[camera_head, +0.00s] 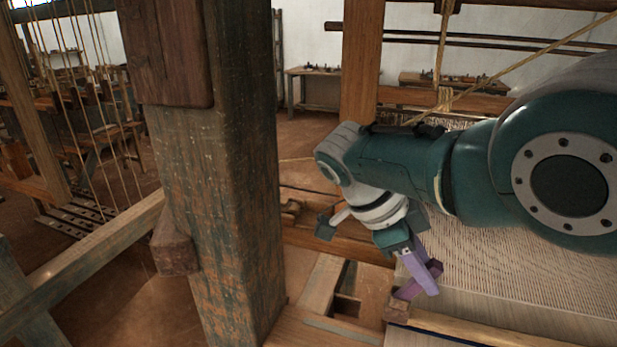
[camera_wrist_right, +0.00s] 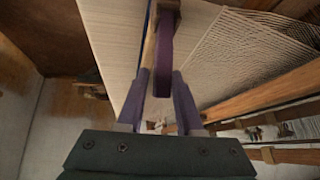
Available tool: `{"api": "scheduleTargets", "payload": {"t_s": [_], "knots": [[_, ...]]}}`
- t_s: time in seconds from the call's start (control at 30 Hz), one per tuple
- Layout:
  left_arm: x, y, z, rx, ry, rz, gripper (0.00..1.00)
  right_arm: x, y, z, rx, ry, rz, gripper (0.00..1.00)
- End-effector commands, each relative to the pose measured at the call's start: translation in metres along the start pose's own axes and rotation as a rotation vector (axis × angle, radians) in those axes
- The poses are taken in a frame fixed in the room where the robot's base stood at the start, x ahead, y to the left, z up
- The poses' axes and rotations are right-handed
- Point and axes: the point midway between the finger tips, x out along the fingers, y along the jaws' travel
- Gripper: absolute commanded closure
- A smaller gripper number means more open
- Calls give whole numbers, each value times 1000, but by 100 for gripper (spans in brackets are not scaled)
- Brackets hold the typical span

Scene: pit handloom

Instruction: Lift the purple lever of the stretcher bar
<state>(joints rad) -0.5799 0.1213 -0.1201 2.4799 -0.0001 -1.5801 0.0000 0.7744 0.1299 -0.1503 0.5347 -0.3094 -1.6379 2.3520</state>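The purple lever (camera_head: 409,290) sits at the left end of the stretcher bar (camera_head: 470,334), at the near edge of the cloth. In the right wrist view the lever (camera_wrist_right: 165,55) is a dark purple strip beside a wooden strip. My right gripper (camera_head: 424,278) has lighter purple fingers and reaches down over the lever, partly hiding it. In the wrist view its fingers (camera_wrist_right: 163,88) stand apart, one on each side of the lever's near end. I cannot tell whether they touch it. My left gripper is out of view.
A thick worn wooden post (camera_head: 225,190) stands left of my right arm. The pale woven cloth and warp (camera_head: 500,270) stretch to the right. A wooden beam (camera_head: 335,240) runs behind the gripper. Ropes (camera_head: 441,60) hang above the warp.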

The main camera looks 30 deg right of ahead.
Motion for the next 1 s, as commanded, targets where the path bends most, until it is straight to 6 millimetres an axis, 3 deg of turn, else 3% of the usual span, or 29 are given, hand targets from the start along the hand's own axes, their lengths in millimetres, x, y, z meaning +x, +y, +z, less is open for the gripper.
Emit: {"api": "scheduleTargets", "payload": {"t_s": [0.17, 0.47, 0.63, 1.0], "knots": [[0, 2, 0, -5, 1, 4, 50, 0, 0, 0, 0, 1, 0, 45], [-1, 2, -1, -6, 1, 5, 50, -4, -1, 0, 1, 0, -2, 45], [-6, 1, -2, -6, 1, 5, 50, -31, -1, 0, 1, -5, -3, 45], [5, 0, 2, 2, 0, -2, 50, -92, 0, 2, 1, -3, -2, 45]]}}
